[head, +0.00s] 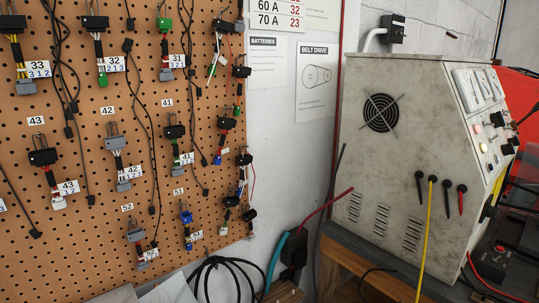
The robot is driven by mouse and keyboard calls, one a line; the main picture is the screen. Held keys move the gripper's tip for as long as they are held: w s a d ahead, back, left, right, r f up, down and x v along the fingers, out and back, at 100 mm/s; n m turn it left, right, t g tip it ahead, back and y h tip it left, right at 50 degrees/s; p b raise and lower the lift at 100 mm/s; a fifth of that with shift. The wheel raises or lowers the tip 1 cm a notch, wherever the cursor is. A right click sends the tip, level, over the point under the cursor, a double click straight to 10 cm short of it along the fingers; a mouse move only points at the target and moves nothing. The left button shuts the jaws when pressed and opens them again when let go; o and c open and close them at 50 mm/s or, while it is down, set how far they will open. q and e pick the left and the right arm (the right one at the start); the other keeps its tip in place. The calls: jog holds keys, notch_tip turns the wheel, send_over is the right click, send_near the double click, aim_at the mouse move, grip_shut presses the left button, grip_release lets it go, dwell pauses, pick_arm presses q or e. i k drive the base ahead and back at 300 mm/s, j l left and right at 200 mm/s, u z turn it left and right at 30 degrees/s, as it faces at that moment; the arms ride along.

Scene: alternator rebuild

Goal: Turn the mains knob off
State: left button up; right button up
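A grey-white test machine (405,155) stands at the right, its control panel (482,128) seen at a steep angle. Dark knob-like parts (497,119) stick out at the panel's right side, with another dark part (507,149) below. A black part with some yellow (488,209) sits low on the panel edge. I cannot tell which of these is the mains knob or how it is turned. Neither of my grippers can be made out.
A pegboard (85,120) with hanging connectors fills the left. Black, red and yellow leads (425,240) plug into the machine's side. A red-and-black meter-like device (493,260) lies at lower right. Cables (230,265) hang by a black box (294,250).

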aim_at(493, 212)
jog(key=z, duration=1.3)
jog(key=i+l, duration=0.3)
jog(key=l, duration=0.15)
jog(key=i+l+u, duration=0.15)
jog(key=i+l, duration=0.5)
jog(key=l, duration=0.2)
